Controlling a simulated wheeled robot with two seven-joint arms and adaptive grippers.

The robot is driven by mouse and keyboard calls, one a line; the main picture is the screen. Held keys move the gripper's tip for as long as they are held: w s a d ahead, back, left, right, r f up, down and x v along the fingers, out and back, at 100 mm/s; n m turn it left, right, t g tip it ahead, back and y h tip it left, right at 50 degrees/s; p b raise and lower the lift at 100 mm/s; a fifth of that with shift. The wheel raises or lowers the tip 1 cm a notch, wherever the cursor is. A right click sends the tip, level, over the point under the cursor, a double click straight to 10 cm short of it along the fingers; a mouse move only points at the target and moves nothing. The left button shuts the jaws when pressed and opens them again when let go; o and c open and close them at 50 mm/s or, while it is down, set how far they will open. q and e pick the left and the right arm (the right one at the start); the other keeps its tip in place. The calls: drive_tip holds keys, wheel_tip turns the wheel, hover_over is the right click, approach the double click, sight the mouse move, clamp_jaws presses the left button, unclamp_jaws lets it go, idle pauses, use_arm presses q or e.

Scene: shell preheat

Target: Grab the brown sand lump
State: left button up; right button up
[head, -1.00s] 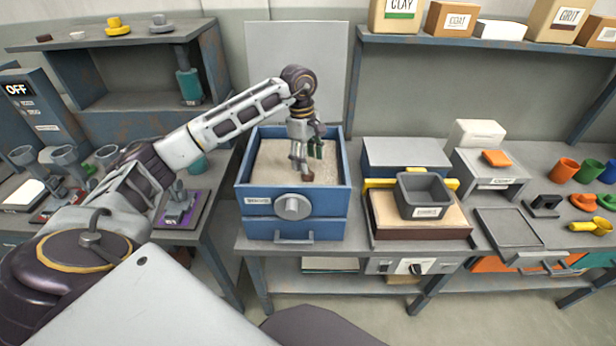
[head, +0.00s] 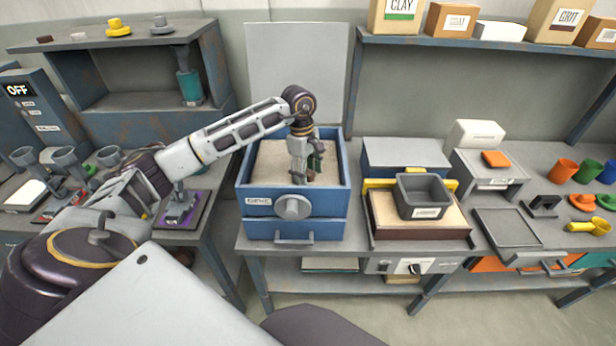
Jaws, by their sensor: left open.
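A blue box (head: 242,177) filled with pale sand (head: 270,160) stands on the workbench. My left gripper (head: 304,178) points down into it from above, with its fingers low at the sand near the front right. It is open. The brown sand lump (head: 311,176) shows only as a small brown patch at the fingertips, mostly hidden by them. I cannot tell whether the fingers touch it. My right gripper is not in view.
The box's front carries a round grey knob (head: 292,207). Right of the box, a dark grey bin (head: 424,190) stands on a sand-coloured block (head: 386,222). A flat grey tray (head: 507,228) lies farther right. A grey panel (head: 297,75) stands behind the box.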

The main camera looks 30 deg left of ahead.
sight(307, 173)
use_arm(q)
drive_tip(key=shift+f, duration=0.3)
drive_tip(key=c, duration=1.2)
drive_tip(key=shift+o, duration=0.2)
drive_tip(key=shift+r, duration=0.15)
drive_tip(key=shift+r+b, duration=0.3)
drive_tip(key=shift+r, duration=4.55)
